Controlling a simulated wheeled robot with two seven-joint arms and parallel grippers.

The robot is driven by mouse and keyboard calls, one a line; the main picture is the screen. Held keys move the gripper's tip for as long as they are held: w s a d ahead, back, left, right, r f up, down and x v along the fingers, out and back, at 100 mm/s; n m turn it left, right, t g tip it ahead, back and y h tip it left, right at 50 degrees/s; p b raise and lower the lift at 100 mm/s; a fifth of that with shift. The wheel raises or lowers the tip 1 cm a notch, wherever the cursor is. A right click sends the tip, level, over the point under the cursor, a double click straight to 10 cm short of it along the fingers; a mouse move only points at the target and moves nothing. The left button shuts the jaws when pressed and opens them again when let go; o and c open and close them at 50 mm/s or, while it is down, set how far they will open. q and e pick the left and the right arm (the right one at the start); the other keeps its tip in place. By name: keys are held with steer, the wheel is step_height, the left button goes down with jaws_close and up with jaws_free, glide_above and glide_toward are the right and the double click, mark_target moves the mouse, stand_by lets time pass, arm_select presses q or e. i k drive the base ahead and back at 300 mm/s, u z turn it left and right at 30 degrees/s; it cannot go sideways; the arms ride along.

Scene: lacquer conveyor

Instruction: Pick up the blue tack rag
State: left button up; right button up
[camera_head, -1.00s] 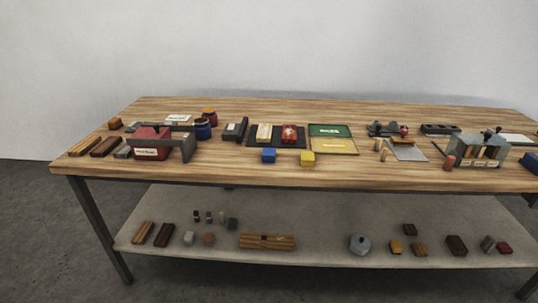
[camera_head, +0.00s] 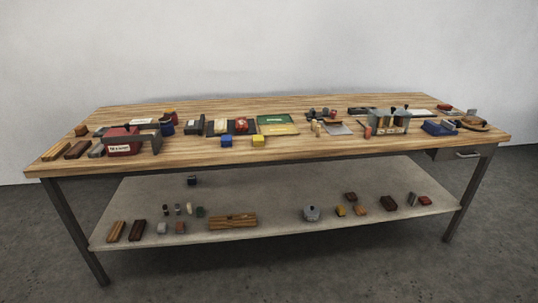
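A small blue block-shaped piece (camera_head: 226,141), which looks like the blue tack rag, sits near the front edge of the wooden tabletop (camera_head: 340,153), left of centre. A similar yellow piece (camera_head: 258,141) stands just to its right, with a small gap between them. Nothing lies on top of the blue piece. Neither of my grippers shows in the head view.
A red box with a grey part (camera_head: 122,142) and a blue jar (camera_head: 166,128) stand to the left. A blue tray (camera_head: 438,128) is at the right. The lower shelf (camera_head: 270,226) holds several blocks. Floor in front is clear.

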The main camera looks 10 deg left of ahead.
mark_target(226, 140)
steer(key=z, duration=0.35)
steer(key=k, duration=0.3)
steer(key=u, duration=1.35)
steer(key=i, duration=1)
steer(key=z, duration=0.35)
steer(key=i, duration=1.05)
steer(key=z, duration=1.05)
